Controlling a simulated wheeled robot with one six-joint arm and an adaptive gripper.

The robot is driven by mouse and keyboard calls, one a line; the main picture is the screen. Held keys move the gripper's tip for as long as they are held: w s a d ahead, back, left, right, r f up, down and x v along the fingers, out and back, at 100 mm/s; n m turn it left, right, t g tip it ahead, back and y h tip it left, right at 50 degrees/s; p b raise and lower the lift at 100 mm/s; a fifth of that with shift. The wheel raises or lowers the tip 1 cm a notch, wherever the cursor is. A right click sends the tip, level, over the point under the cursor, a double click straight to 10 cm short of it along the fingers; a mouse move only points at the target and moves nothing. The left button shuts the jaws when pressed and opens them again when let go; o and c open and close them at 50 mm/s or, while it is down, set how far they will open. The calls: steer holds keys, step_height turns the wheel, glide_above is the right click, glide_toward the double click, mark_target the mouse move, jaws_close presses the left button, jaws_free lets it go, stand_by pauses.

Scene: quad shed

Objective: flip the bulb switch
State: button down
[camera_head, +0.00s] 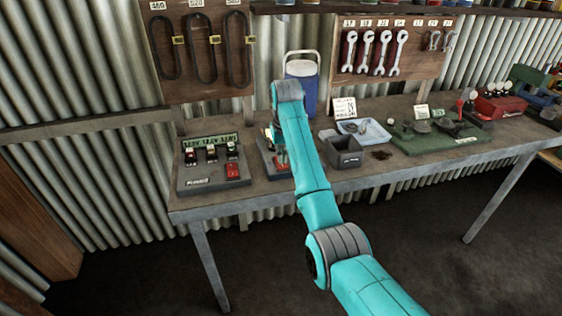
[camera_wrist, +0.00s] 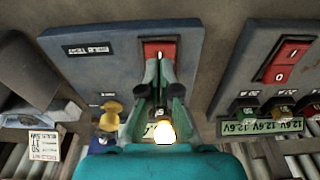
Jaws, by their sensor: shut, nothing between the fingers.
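The bulb tester is a grey box (camera_wrist: 105,62) in the wrist view, with an upside-down label that seems to read "BULB TEST". Its red rocker switch (camera_wrist: 159,46) shows above my fingertips, its lower part hidden by them. My gripper (camera_wrist: 159,62) is shut and empty, its tips at the switch; I cannot tell whether they touch it. A glowing bulb (camera_wrist: 164,131) shows by the fingers, and a yellow knob-like part (camera_wrist: 110,115) is to the left. In the head view my arm hides most of the tester (camera_head: 267,158).
A charger unit (camera_wrist: 225,90) with its own red switch (camera_wrist: 287,60) stands close beside the tester; it also shows in the head view (camera_head: 212,178). A dark open bin (camera_head: 345,158) and a blue jug (camera_head: 302,68) are nearby on the bench (camera_head: 200,205).

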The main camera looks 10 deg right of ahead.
mark_target(282, 166)
steer(key=shift+r, duration=2.95)
